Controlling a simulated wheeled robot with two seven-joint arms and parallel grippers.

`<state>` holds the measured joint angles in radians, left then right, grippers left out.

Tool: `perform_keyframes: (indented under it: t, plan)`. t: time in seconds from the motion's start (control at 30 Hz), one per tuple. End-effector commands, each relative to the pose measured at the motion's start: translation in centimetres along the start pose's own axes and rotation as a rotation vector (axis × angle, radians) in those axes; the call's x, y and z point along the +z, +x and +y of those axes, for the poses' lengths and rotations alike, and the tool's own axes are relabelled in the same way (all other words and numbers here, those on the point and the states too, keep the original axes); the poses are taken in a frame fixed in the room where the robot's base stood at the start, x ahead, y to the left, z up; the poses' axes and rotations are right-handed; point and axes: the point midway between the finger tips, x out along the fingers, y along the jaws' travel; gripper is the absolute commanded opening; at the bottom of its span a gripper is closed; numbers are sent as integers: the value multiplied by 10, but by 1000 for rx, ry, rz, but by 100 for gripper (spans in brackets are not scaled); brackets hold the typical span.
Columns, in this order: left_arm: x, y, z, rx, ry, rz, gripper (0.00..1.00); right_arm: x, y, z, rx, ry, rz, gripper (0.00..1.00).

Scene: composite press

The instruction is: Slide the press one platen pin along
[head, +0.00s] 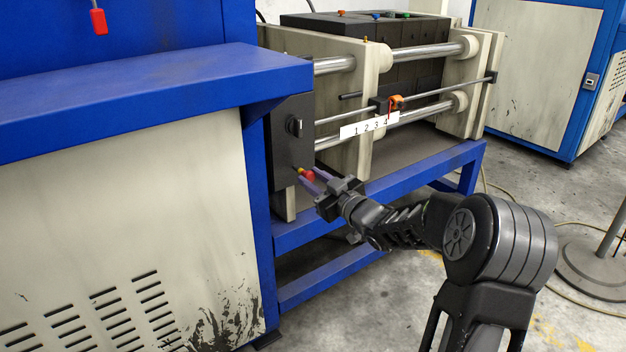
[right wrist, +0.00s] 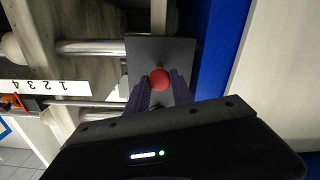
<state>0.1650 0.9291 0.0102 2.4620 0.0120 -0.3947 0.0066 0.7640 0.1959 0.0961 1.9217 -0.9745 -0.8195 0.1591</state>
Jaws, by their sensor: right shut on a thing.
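The press (head: 350,42) has cream end plates joined by several steel rods, on a blue frame. A white scale (head: 370,129) marked 1 2 3 4 is fixed along its front; an orange pointer piece (head: 396,99) with a red needle stands near 4. The scale also shows in the right wrist view (right wrist: 45,88). A dark control panel (head: 292,135) carries a black knob (head: 295,126) and, lower, a red ball-shaped knob (head: 308,174). My right gripper (head: 313,179) is shut on the red knob, which shows between its fingers in the right wrist view (right wrist: 159,80). My left gripper is not in view.
A blue ledge (head: 130,95) and cream cabinet (head: 120,210) stand left of the panel. The blue press frame (head: 350,213) runs below my right gripper. Another blue machine (head: 590,90) stands at right. A cable lies on the floor.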

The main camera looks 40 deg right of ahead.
Motion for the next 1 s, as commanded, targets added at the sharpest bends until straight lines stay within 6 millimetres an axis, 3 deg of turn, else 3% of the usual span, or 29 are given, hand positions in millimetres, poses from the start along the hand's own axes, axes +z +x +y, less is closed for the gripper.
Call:
perform_keyframes:
  t: [0.3, 0.53, 0.57, 0.83, 1.0]
  plan:
    - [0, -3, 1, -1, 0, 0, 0, 0, 35, -1, -2, 0, -1, 0]
    - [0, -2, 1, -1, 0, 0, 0, 1, 35, 0, -1, 0, -2, 0]
    - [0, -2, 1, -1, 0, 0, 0, 1, 35, 0, -1, 0, -2, 29]
    - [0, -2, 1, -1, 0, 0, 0, 0, 35, 0, 0, 0, -1, 50]
    - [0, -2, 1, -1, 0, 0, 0, 0, 35, 0, 0, 0, -1, 50]
